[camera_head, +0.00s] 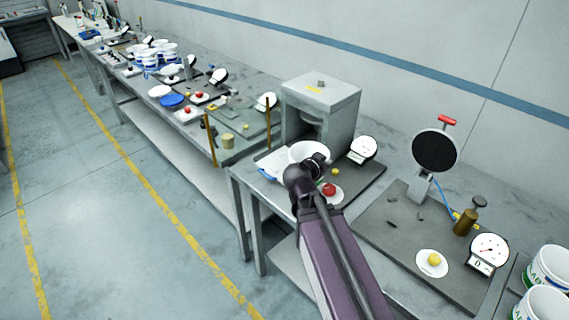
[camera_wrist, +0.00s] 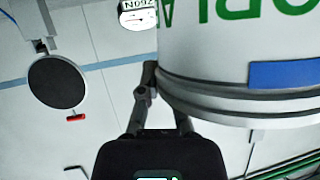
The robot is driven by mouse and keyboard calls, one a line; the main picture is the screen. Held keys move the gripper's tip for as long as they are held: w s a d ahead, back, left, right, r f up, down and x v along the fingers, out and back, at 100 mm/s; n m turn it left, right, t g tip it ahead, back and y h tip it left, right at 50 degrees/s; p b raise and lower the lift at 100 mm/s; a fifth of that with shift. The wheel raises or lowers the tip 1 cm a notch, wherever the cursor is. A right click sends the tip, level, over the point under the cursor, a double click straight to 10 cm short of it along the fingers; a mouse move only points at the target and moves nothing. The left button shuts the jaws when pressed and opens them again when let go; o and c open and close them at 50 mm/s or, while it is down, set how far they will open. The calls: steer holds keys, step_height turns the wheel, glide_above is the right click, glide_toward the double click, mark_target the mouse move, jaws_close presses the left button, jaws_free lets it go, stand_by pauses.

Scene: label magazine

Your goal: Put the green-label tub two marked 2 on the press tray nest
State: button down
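A white tub (camera_head: 304,151) is at the front of the grey press (camera_head: 318,110). In the wrist view the tub (camera_wrist: 225,60) fills the upper right, upside down, with green lettering, a blue patch and a ridged rim. A 2 is not readable. My gripper (camera_head: 316,162) is at the tub's near right edge. In the wrist view my gripper's fingers (camera_wrist: 163,98) meet the tub at its rim; one finger is partly hidden behind it. They look closed on the tub wall. The tub hides the tray nest, and whether it touches the nest cannot be seen.
A white piece with a blue edge (camera_head: 267,165) lies left of the tub. A dial gauge (camera_head: 363,149) and a red knob (camera_head: 329,189) are close right. A black disc (camera_head: 435,150) stands farther right. More white tubs (camera_head: 549,267) stand at the right edge.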

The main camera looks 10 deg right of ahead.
mark_target(299, 148)
steer(key=w+a, duration=0.2)
steer(key=w, duration=0.5)
steer(key=w+a+f+b, duration=0.1)
steer(key=w+a, duration=0.2)
steer(key=w, duration=0.3)
steer(key=shift+w+f, duration=0.2)
steer(key=shift+w, duration=0.2)
steer(key=shift+w+a+f+b, duration=0.1)
steer(key=shift+w+f+b, duration=0.2)
steer(key=shift+f+b, duration=0.7)
steer(key=shift+w+a+f+b, duration=0.1)
steer(key=shift+w+f+b, duration=0.2)
steer(key=shift+f+b, duration=0.65)
steer(key=c, duration=0.8)
jaws_free()
